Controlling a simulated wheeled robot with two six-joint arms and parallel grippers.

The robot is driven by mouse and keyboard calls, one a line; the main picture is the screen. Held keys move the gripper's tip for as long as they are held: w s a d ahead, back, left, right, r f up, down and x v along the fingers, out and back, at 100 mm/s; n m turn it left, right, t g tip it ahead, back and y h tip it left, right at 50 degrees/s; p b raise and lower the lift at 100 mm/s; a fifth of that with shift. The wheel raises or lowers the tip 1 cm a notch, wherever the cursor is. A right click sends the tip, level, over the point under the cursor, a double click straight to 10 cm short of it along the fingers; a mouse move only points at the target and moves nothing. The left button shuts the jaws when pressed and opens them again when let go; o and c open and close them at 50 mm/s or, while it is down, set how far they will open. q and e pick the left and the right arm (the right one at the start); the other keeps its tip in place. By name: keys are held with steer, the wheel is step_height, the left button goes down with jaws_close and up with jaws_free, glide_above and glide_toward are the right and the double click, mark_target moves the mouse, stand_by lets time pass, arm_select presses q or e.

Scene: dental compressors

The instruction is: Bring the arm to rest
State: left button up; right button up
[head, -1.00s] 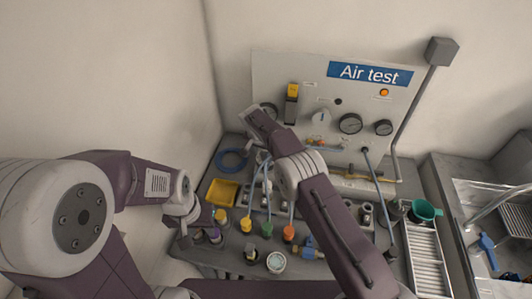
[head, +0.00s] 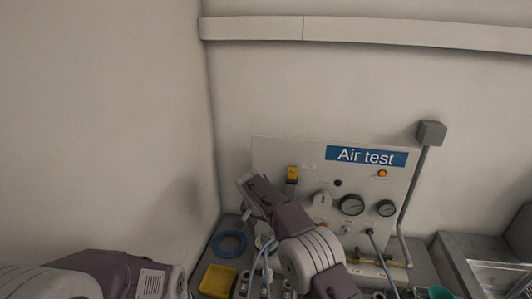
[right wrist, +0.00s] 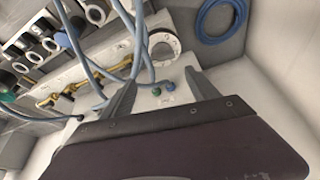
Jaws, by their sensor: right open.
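My right arm reaches up from the bottom of the head view. Its gripper (head: 247,184) is in front of the left part of the Air test panel (head: 330,190). In the right wrist view, the two fingers of this gripper (right wrist: 158,88) stand apart with nothing between them. Behind them are the pale panel face and blue hoses. I cannot tell from these frames how far the fingers are from the panel. Part of my left arm shows at the lower left of the head view, but its gripper is out of the frame.
The panel carries a yellow-topped part (head: 292,174), gauges (head: 352,205) and an orange lamp (head: 382,173). A coiled blue hose (head: 229,244) and a yellow tray (head: 217,280) lie on the bench at left. A grey post (head: 413,190) stands right of the panel.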

steer(key=w+d+r+m, duration=0.1)
steer(key=d+r, duration=0.4)
steer(key=r, duration=0.2)
steer(key=s+d+r+m, duration=0.1)
steer(key=s+d+r, duration=0.1)
steer(key=s+d, duration=0.65)
steer(key=s+d+f+n+g, duration=0.1)
steer(key=s+f, duration=0.3)
steer(key=s, duration=0.4)
steer(key=s+d+f+n+g+y, duration=0.1)
steer(key=s+d+f+n, duration=0.1)
steer(key=s+f, duration=0.3)
steer(key=s+d+f+n+g+y, duration=0.1)
steer(key=s+d+f+n, duration=0.1)
steer(key=s, duration=0.9)
step_height(320, 180, down, 2)
steer(key=shift+f+n, duration=0.25)
steer(key=shift+n, duration=0.45)
steer(key=shift+s, duration=0.15)
steer(key=shift+o, duration=0.3)
